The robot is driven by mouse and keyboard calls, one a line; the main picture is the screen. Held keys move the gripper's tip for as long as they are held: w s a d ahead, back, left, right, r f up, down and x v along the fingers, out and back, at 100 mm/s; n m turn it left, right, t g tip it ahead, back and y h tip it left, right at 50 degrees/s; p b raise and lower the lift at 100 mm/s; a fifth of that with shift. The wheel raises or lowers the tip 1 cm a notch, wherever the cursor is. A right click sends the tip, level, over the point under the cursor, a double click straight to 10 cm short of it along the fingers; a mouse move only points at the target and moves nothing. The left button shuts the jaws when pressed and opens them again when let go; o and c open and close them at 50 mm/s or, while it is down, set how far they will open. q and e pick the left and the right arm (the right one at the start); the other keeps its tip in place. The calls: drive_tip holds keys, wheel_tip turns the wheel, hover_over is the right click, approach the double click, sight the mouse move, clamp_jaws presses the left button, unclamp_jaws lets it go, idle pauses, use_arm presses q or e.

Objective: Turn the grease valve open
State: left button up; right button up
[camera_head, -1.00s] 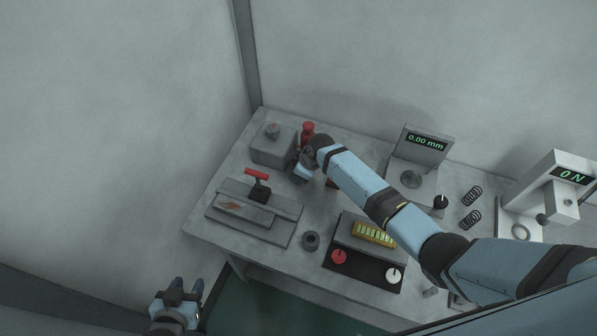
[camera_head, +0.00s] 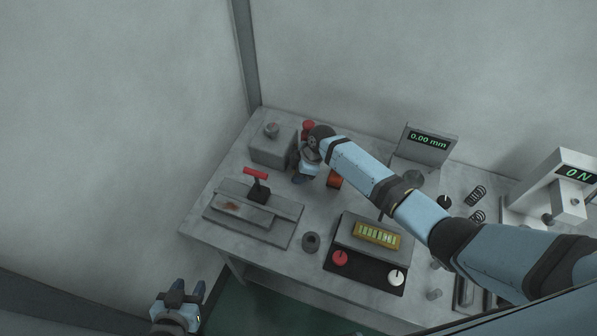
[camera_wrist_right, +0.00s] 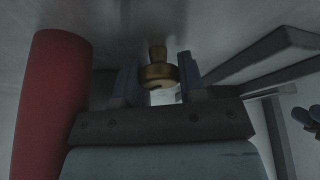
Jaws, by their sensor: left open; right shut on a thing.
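A small brass fitting (camera_wrist_right: 158,74), which looks like the grease valve, has a round body and a narrow neck. My right gripper (camera_wrist_right: 160,88) is shut on it, one finger on each side, in the right wrist view. In the head view, my right gripper (camera_head: 299,174) is low at the back left of the table, beside the grey block, and my wrist hides the fitting. How far the valve is turned cannot be told. My left gripper (camera_head: 188,291) is open and empty, off the table's front left.
A red cylinder (camera_wrist_right: 48,100) stands close to my right gripper; its red top (camera_head: 308,127) shows behind my wrist. A red-handled lever fixture (camera_head: 257,185) stands in front.

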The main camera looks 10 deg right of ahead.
drive_tip(key=o, duration=0.9)
drive_tip(key=shift+o, duration=0.2)
drive_tip(key=v, duration=1.4)
drive_tip(key=shift+b, duration=0.4)
